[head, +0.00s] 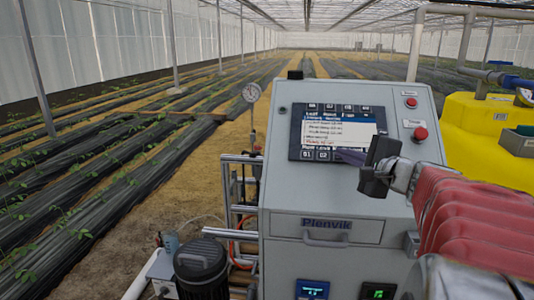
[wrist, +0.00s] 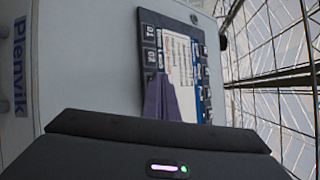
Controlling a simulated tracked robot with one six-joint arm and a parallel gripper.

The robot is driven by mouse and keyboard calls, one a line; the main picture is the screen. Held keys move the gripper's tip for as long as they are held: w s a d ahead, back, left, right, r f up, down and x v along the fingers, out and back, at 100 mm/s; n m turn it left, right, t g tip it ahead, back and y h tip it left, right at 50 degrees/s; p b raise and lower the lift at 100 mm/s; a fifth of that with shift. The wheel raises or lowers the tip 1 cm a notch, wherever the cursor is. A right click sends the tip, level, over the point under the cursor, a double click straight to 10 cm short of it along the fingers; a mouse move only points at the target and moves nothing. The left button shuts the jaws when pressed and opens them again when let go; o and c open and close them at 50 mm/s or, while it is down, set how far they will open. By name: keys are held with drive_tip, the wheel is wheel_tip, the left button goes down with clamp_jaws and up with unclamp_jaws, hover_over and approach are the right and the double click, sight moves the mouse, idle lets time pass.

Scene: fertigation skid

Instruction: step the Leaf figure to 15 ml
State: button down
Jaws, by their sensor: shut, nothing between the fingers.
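The control panel screen (head: 338,133) is set in the sloped face of a grey cabinet (head: 335,190). It shows lines of text and dark keys along its top and bottom edges; the Leaf figure is too small to read. My gripper (head: 340,157) is shut and empty, its purple-grey fingers at the screen's lower right edge. In the wrist view the screen (wrist: 180,60) is turned sideways, and the fingers (wrist: 163,90) overlap part of it. I cannot tell whether the tips touch the screen. The bottom keys to the right are hidden behind the fingers.
A red button (head: 420,134) and a smaller red one (head: 411,102) sit right of the screen. A drawer handle (head: 327,241) juts below. A yellow tank (head: 480,125) stands at right, a dark motor (head: 201,265) at lower left. Pipes run beside the cabinet.

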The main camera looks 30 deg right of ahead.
idle(0.3)
drive_tip(key=shift+s+a+r, duration=0.3)
drive_tip(key=shift+s+r, duration=0.15)
drive_tip(key=shift+r, duration=0.1)
drive_tip(key=s+r, duration=0.1)
drive_tip(key=a+r, duration=0.1)
drive_tip(key=s+a+r, duration=0.1)
drive_tip(key=shift+s+r, duration=0.35)
idle(0.5)
idle(0.9)
